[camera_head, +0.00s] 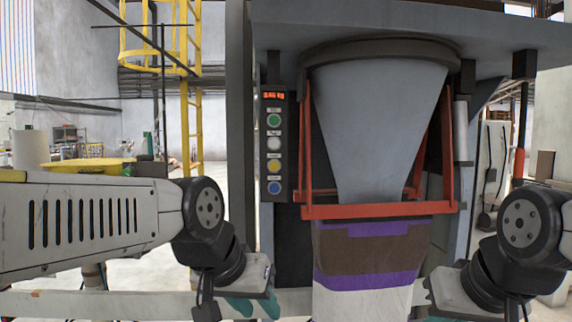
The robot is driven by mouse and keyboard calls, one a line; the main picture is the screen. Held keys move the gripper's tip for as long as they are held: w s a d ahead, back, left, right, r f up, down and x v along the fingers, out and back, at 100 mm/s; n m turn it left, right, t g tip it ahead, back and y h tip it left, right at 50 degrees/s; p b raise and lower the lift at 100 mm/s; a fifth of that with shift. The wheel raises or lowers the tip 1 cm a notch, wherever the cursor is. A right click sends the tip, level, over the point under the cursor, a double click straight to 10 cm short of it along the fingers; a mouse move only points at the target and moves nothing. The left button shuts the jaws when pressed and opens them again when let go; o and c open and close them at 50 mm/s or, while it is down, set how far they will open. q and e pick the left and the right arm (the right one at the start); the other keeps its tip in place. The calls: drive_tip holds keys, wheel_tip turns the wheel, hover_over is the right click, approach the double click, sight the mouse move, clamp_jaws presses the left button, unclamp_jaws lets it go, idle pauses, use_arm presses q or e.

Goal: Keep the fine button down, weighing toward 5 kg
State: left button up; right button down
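The control panel (274,145) stands upright left of the hopper. It has a small red-lit display (274,96), too small to read surely, above a column of buttons: green (274,120), white (274,143), yellow (274,166) and blue (274,187). The labels are not legible, so I cannot tell which is fine. A bag (368,262) with purple and brown bands hangs under the hopper spout. My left gripper (254,306), with teal fingertips, is below the panel and apart from the buttons. My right gripper (422,293) is beside the bag's right side, mostly hidden behind its wrist.
The grey hopper (380,125) tapers down inside a red clamp frame (380,211) above the bag. A grey post (239,120) stands left of the panel. A yellow ladder (190,90) and a yellow tub (88,165) are at the left, behind my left arm.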

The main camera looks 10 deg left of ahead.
idle(0.9)
use_arm(q)
clamp_jaws()
idle(1.6)
